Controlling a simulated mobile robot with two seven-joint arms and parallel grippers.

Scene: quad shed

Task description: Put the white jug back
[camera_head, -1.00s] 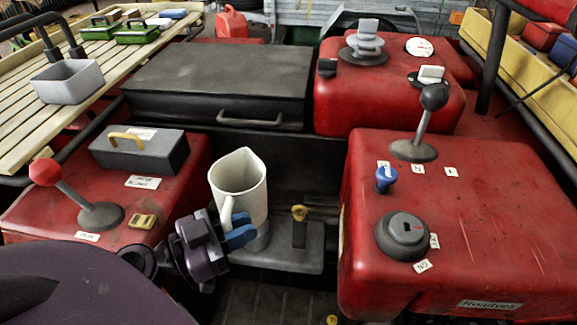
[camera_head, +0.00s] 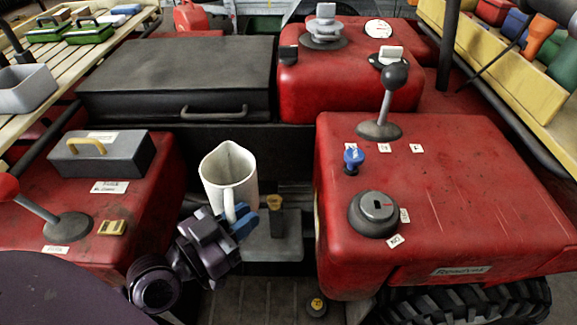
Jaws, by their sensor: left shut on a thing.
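The white jug (camera_head: 229,178) is upright, or nearly so, in the gap between the two red housings, with its open mouth up. My left gripper (camera_head: 240,221), with blue fingertips, is shut on the jug's handle at its near side. The gripper hides the jug's lower part, so I cannot tell whether its base touches the grey plate (camera_head: 282,245) below and beside it. My right gripper is not in view.
A yellow-topped lever (camera_head: 275,215) stands close right of the jug. The right red housing (camera_head: 470,190) carries a black-knobbed lever and a key switch. The left red housing (camera_head: 140,225) carries a grey toolbox (camera_head: 115,158). A black lidded box (camera_head: 180,80) lies behind.

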